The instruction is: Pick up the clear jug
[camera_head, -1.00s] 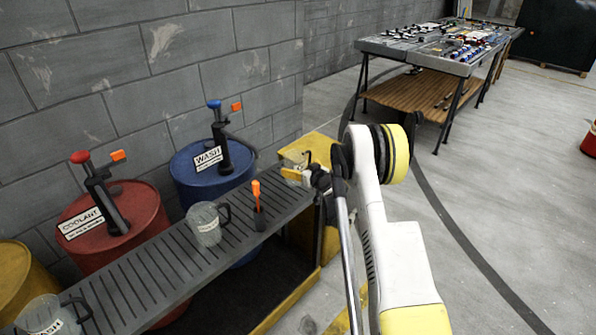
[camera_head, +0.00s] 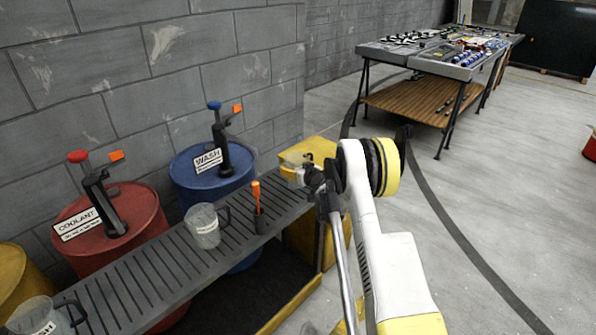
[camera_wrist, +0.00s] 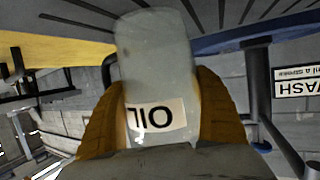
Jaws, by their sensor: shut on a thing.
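My gripper (camera_head: 294,171) is at the far end of the slatted bench (camera_head: 140,283). In the wrist view my gripper's orange-brown fingers (camera_wrist: 160,108) are shut on both sides of a pale, translucent clear jug (camera_wrist: 152,50). Its white label reads OIL and shows upside down in that view. In the head view the held jug is small and mostly hidden by the fingers. I cannot tell whether its base touches the bench.
Another clear jug (camera_head: 203,227) stands on the bench beside an orange-topped tool in a black holder (camera_head: 257,208). One more jug (camera_head: 40,318) is at the lower left. Red (camera_head: 110,237) and blue (camera_head: 210,178) drums with pumps line the wall.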

